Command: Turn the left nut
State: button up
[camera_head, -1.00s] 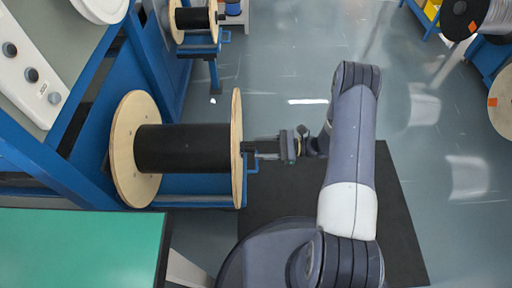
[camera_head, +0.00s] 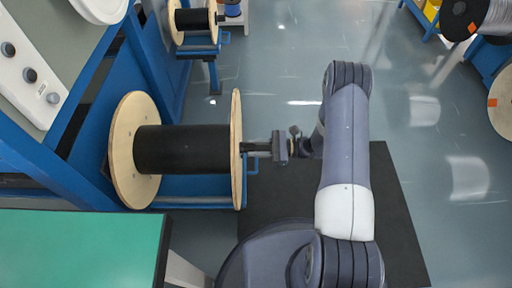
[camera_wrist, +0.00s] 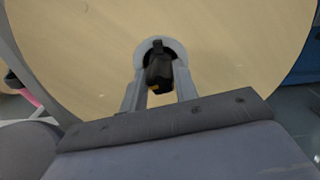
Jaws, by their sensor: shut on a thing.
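A large spool with a black-wrapped core (camera_head: 182,149) and pale wooden flanges hangs level at the left in the head view. The nut is the black piece at the middle of its right flange (camera_head: 236,150). My gripper (camera_head: 250,147) points left at the flange centre. In the wrist view its two grey fingers (camera_wrist: 160,90) lie on either side of the nut, shut on it. The fingertips partly hide the axle.
A blue machine frame (camera_head: 90,125) stands behind and left of the spool. A green-topped table (camera_head: 80,245) is at the lower left. A dark mat (camera_head: 395,215) lies under my arm. More spools stand at the top left and right edge.

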jog(key=shift+c, duration=0.5)
jog(key=shift+m, duration=0.3)
jog(key=shift+w+m, duration=0.15)
jog(key=shift+m, duration=3.45)
jog(key=o, duration=1)
jog(key=shift+c, duration=0.2)
